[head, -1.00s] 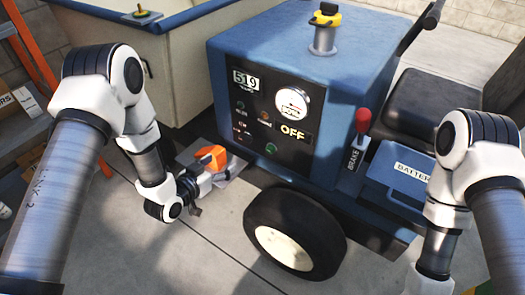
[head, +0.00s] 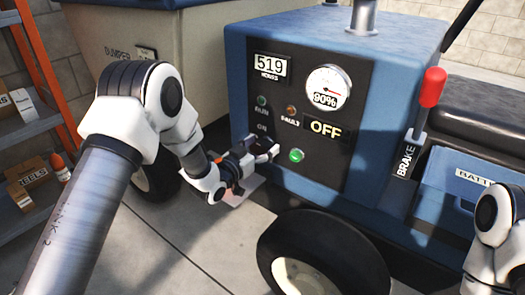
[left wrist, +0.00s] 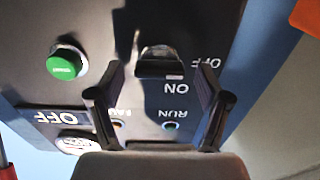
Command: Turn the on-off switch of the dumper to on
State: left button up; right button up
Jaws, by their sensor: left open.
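The dumper's dark front panel (head: 345,165) carries a lit display (head: 325,129) that reads OFF. The on-off switch (left wrist: 160,62) is a black knob in the left wrist view, where the panel appears upside down with ON and OFF labels beside the knob. Its exact setting is hard to tell. My left gripper (head: 265,147) is at the lower left of the panel and hides the switch in the head view. In the left wrist view, the left gripper (left wrist: 159,82) is open, with a finger on either side of the knob; contact cannot be told. My right gripper is out of view.
A green button (head: 296,155) sits just right of my left gripper; it also shows in the left wrist view (left wrist: 67,64). A red-topped brake lever (head: 432,88) stands at the right. A wheel (head: 320,255) is below the panel. Orange shelving (head: 40,60) stands at the left.

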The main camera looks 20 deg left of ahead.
pick_arm(q)
jog(key=shift+w+d, duration=0.1)
jog(key=shift+w, duration=0.1)
jog(key=c, duration=1.2)
jog(key=shift+o, duration=0.2)
